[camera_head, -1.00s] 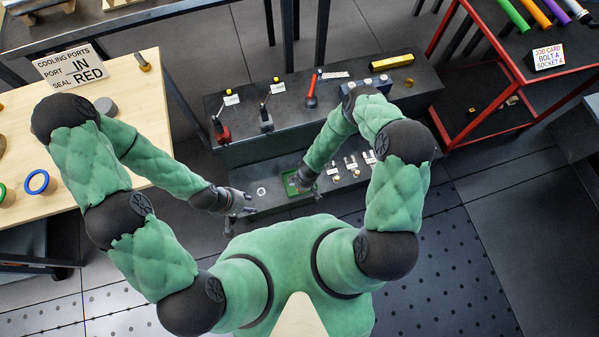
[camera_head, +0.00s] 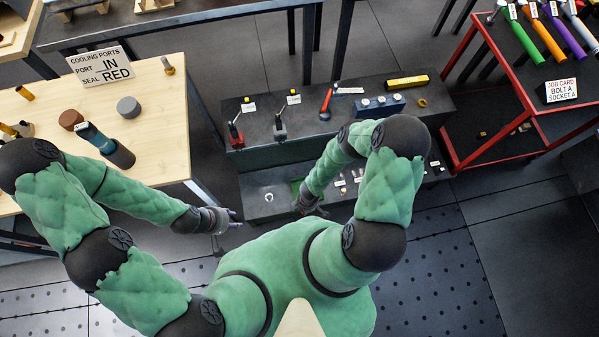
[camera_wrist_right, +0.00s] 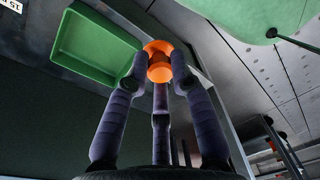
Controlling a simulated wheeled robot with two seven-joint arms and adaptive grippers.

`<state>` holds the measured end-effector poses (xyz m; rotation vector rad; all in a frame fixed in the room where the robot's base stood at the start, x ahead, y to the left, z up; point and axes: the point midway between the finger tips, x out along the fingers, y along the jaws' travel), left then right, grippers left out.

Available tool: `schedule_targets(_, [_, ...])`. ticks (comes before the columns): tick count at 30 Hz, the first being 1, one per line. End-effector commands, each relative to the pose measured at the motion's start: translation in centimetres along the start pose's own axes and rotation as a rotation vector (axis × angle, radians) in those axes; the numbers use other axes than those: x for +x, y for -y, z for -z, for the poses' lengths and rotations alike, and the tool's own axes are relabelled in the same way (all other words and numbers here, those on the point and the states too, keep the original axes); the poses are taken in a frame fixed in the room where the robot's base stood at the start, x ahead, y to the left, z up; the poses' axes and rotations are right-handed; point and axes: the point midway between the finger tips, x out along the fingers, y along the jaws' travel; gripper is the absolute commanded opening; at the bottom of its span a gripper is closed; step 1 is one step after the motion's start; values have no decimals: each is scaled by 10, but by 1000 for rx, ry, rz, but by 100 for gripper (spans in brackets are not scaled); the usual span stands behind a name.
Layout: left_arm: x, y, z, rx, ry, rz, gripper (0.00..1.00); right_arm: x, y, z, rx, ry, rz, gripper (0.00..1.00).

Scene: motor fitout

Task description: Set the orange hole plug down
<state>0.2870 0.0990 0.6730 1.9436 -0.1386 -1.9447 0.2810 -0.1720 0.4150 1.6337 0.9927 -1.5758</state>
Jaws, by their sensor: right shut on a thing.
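The orange hole plug (camera_wrist_right: 159,62) is gripped between the fingertips of my right gripper (camera_wrist_right: 159,75) in the right wrist view. A shallow green tray (camera_wrist_right: 95,42) lies just beside and beyond the plug there; the plug looks apart from it. In the head view my right gripper (camera_head: 314,210) is low over the front of the dark bench, by the green tray (camera_head: 296,187), which my arm partly covers; the plug cannot be made out there. My left gripper (camera_head: 231,219) is open and empty, left of the bench front.
The dark bench (camera_head: 350,120) holds small levers, a red-handled tool (camera_head: 326,102), a blue block (camera_head: 380,106) and a yellow bar (camera_head: 407,82). A wooden table (camera_head: 150,120) with cylinders stands left. A red-framed cart (camera_head: 490,150) stands right. Small parts lie near my right arm.

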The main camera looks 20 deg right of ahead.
Motion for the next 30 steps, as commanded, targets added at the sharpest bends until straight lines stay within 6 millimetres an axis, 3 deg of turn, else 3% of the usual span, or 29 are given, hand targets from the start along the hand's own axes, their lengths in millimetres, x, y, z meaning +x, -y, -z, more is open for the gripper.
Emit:
schedule_targets(22, [38, 14, 1, 0, 0, 0, 40, 39, -93, -6, 0, 0, 0, 2])
schedule_targets(30, [62, 22, 2, 0, 0, 0, 40, 71, -120, -9, 0, 0, 0, 2])
